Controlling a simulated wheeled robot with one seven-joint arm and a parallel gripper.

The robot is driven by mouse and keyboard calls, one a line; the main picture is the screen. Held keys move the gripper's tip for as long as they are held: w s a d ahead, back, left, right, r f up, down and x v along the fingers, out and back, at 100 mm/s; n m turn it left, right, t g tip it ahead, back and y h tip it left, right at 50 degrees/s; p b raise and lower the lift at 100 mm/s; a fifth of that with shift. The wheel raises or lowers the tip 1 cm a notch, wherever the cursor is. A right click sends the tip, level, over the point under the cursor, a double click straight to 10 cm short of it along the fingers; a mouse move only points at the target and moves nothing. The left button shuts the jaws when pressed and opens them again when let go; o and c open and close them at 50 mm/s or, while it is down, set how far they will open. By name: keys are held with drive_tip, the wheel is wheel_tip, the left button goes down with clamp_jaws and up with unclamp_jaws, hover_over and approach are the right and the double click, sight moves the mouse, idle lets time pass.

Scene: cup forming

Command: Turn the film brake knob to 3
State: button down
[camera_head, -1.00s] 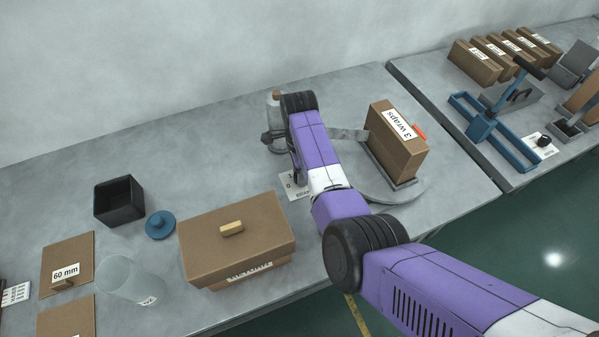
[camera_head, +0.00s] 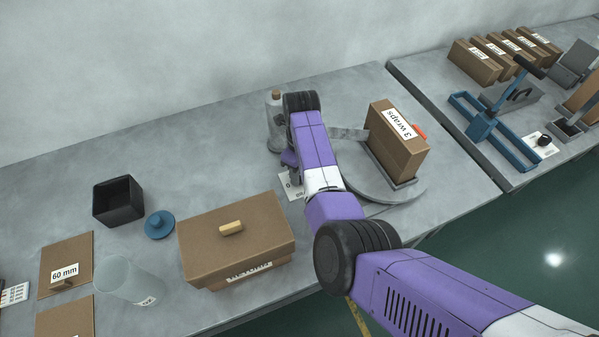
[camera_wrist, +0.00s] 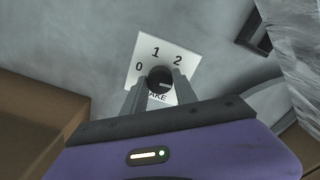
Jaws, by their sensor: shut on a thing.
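The film brake knob (camera_wrist: 158,76) is a small dark round knob on a white dial plate (camera_wrist: 146,53). In the wrist view the numbers 0, 1 and 2 show on the plate, with part of the word "BRAKE" below. A light mark on the knob points roughly to the right; a 3 cannot be seen. My gripper (camera_wrist: 156,82) is shut on the knob, one finger on each side. In the head view my arm hides the knob and most of the fingers, and only part of the dial plate (camera_head: 288,186) shows.
A lidded brown box (camera_head: 235,245) is close on the left, with a blue lid (camera_head: 160,225) and black bin (camera_head: 118,201) beyond.

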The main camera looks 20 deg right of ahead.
drive_tip(key=shift+r+m, duration=0.1)
drive_tip(key=shift+m, duration=0.5)
drive_tip(key=c, duration=1)
unclamp_jaws()
drive_tip(key=shift+o, duration=0.2)
drive_tip(key=shift+d+r+b, duration=0.15)
drive_tip(key=shift+r+b, duration=0.3)
drive_tip(key=shift+r, duration=3.4)
